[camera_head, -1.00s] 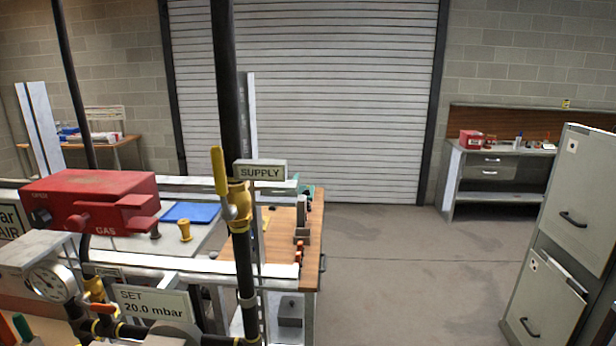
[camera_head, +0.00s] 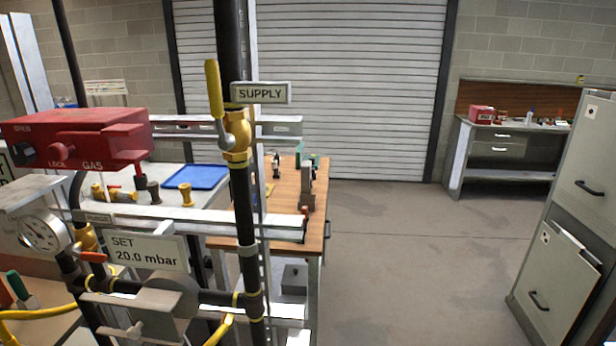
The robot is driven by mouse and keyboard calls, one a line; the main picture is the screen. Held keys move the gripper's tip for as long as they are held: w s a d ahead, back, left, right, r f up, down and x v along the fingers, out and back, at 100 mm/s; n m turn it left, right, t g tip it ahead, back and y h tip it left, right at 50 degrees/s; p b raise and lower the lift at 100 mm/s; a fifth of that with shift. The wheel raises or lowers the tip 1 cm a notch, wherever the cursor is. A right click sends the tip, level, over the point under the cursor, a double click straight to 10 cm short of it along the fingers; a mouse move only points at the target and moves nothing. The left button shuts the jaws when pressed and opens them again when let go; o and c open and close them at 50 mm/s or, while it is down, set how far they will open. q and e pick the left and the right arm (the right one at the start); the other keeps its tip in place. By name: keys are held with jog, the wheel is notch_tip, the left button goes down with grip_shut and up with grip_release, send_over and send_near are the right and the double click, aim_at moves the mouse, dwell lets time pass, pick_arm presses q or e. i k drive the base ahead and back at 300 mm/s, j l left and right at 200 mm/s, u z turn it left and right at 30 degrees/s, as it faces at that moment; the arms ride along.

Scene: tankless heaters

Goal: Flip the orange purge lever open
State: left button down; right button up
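An orange lever (camera_head: 92,256) sits at the lower left, on the pipework just right of the round gauge. The lever points to the right, roughly level, slightly tilted. Neither of my grippers shows in the head view.
A black vertical pipe (camera_head: 244,205) with a yellow-handled valve (camera_head: 236,130) and a SUPPLY sign (camera_head: 261,93) stands in front. A pressure gauge (camera_head: 42,233), a SET 20.0 mbar sign (camera_head: 147,253) and a red GAS box (camera_head: 75,138) are nearby. Open floor (camera_head: 410,250) lies right.

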aim_at(72, 249)
jog(key=u, duration=1.35)
